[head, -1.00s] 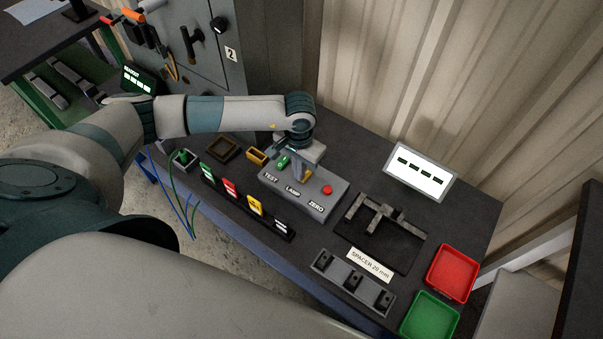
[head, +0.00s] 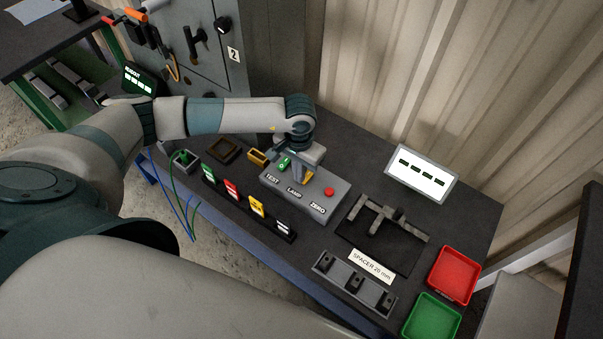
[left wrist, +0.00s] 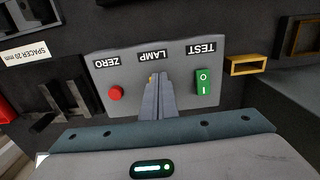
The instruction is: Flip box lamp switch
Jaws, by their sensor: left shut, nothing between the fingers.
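The grey switch box (head: 325,206) stands on the bench, labelled TEST, LAMP and ZERO. I cannot tell whether the fingertips touch the yellow part. My right gripper is not in view.
To the right are a dark fixture (head: 390,248), a slotted grey rack (head: 352,285), and red (head: 453,275) and green (head: 431,318) trays. A lit display (head: 422,174) stands behind.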

